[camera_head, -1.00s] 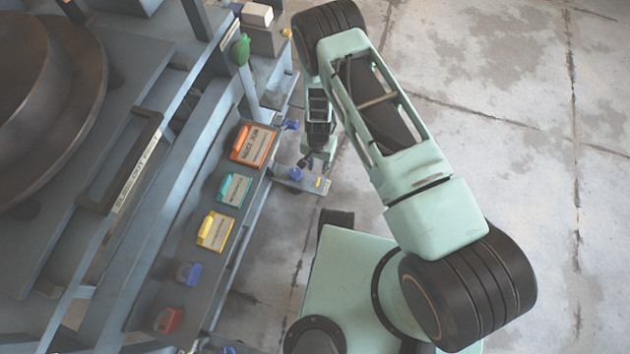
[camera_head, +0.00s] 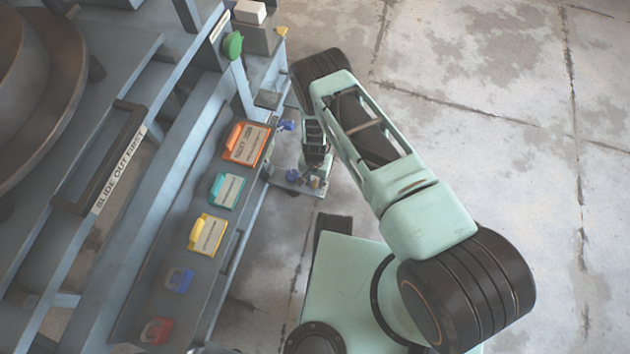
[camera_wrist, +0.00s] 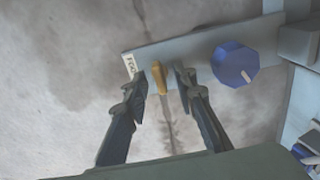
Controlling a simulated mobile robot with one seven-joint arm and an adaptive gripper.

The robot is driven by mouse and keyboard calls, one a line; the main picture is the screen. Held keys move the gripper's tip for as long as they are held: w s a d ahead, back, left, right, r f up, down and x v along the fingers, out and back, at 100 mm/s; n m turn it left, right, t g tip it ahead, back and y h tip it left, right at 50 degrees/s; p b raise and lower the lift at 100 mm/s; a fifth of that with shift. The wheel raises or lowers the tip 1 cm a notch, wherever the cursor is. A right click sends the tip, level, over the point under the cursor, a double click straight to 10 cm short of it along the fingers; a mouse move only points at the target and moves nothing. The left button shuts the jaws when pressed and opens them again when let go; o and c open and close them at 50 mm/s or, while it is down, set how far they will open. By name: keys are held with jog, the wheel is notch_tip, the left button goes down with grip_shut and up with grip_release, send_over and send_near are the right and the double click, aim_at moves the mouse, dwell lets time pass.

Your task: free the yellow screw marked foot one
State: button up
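The yellow screw (camera_wrist: 158,76) stands up from a grey foot plate (camera_wrist: 195,50) in the wrist view, a slim yellow handle beside a white label (camera_wrist: 129,65) whose lettering is only partly readable. My gripper (camera_wrist: 158,83) is open, with one finger on each side of the screw and gaps visible between fingers and screw. In the head view my gripper (camera_head: 316,178) is over the right end of the same plate (camera_head: 300,188), and the screw is hidden or too small to tell there.
A round blue knob (camera_wrist: 235,64) sits on the plate to the right of the screw and also shows in the head view (camera_head: 292,175). Left of my arm, the press frame carries orange (camera_head: 246,143), teal (camera_head: 227,190) and yellow (camera_head: 206,234) tags. The floor at right is clear.

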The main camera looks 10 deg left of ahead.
grip_shut()
jog(key=shift+n, duration=0.3)
jog(key=n+b, duration=0.2)
jog(key=shift+n, duration=0.4)
jog(key=n+b, duration=0.2)
jog(key=n, duration=0.2)
jog(key=shift+n, duration=0.3)
jog(key=n, duration=0.4)
jog(key=shift+n, duration=0.3)
jog(key=n, duration=0.5)
jog(key=shift+n, duration=0.3)
